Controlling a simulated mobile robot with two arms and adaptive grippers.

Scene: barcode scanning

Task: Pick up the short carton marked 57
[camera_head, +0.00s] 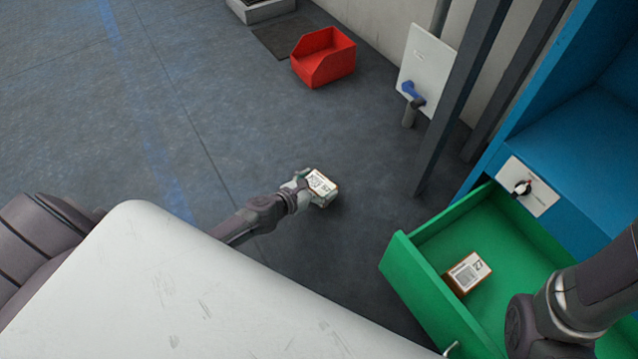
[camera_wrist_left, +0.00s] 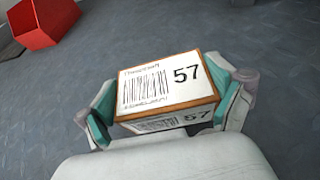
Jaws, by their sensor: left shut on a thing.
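The short carton marked 57 (camera_wrist_left: 165,85) fills the middle of the left wrist view, with a white label, a barcode and brown edges. It also shows in the head view (camera_head: 321,184). My left gripper (camera_wrist_left: 165,105) is shut on it, with a teal-padded finger on each side; in the head view the gripper (camera_head: 312,187) holds it over the grey floor. My right arm shows at the lower right of the head view, over the green drawer, but its fingers are not clearly visible.
An open green drawer (camera_head: 408,272) holds another brown carton with a white label (camera_head: 467,273). The drawer belongs to a blue cabinet (camera_head: 580,140). A red bin (camera_head: 323,58) stands on the floor at the back. A dark post (camera_head: 455,110) rises left of the cabinet.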

